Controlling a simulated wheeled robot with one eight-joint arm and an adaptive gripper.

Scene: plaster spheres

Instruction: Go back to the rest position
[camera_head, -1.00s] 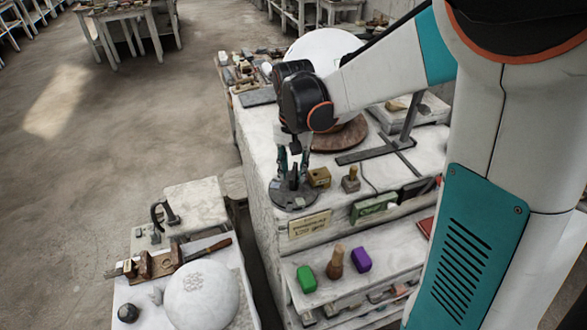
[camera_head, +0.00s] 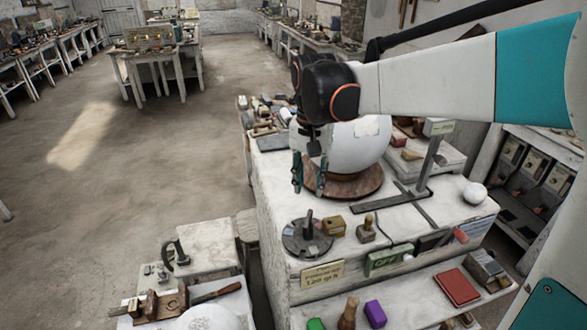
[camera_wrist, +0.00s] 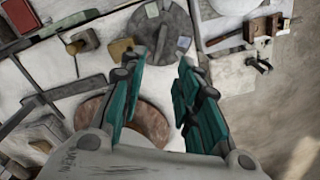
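My gripper (camera_head: 309,187) is raised above the white plaster workbench (camera_head: 285,205), in front of the large white sphere in the head view. In the wrist view its teal fingers (camera_wrist: 162,65) are spread apart with nothing between them. A dark grey disc with an upright post (camera_head: 307,238) rests on the bench below the gripper, apart from it. The disc also shows beyond the fingertips in the wrist view (camera_wrist: 176,28). The white sphere (camera_head: 350,147) sits on a round brown turntable (camera_head: 362,184).
A metal stand (camera_head: 430,165) rises right of the turntable. Small blocks (camera_head: 333,226) and a green "OFF" box (camera_head: 388,260) line the bench front. A lower shelf (camera_head: 420,295) holds coloured blocks. A side table (camera_head: 205,245) stands left. Open floor (camera_head: 150,170) lies beyond.

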